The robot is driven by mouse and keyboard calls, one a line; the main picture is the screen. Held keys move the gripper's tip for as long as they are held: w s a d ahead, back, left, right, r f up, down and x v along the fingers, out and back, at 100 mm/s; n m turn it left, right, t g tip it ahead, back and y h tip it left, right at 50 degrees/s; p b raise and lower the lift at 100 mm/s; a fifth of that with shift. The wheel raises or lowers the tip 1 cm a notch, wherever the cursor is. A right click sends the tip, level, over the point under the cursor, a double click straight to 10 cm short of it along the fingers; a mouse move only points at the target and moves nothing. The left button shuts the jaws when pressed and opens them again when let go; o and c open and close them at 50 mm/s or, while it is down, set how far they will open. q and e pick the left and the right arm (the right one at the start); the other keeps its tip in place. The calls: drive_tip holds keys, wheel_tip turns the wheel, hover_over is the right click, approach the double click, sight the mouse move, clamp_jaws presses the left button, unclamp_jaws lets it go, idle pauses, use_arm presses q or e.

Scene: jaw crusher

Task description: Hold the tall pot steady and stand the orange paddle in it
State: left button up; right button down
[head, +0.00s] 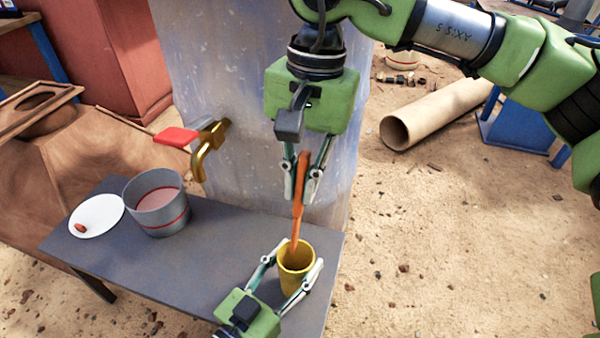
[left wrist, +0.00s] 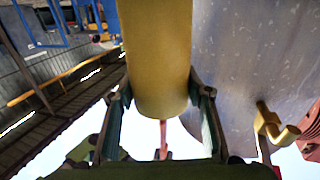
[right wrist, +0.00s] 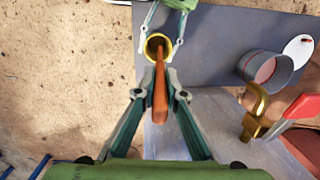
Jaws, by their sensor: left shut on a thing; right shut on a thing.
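The tall yellow pot (head: 296,268) stands upright near the right end of the grey table. My left gripper (head: 287,285) is shut on it, with a finger on each side; the pot fills the middle of the left wrist view (left wrist: 160,70). The orange paddle (head: 297,212) hangs nearly upright above the pot, its upper end between the fingers of my right gripper (head: 305,190), which is shut on it. Its lower end reaches into the pot's mouth. In the right wrist view the paddle (right wrist: 160,90) points into the pot's opening (right wrist: 158,46); its tip is hidden there.
A grey bucket with a red band (head: 160,205) and a white plate with a small reddish thing (head: 97,216) stand on the left of the table (head: 215,265). A large pipe (head: 435,112) lies on the sand.

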wheel_tip(320, 180, down, 11)
drive_tip(key=shift+f, duration=0.2)
idle(1.0)
drive_tip(key=c, duration=2)
unclamp_jaws()
drive_tip(key=shift+r, duration=0.1)
drive_tip(key=r, duration=0.7)
drive_tip(key=w+d+r, duration=0.1)
drive_tip(key=r, duration=0.3)
drive_tip(key=shift+r, duration=0.35)
use_arm(q)
drive_tip(key=o, duration=1.2)
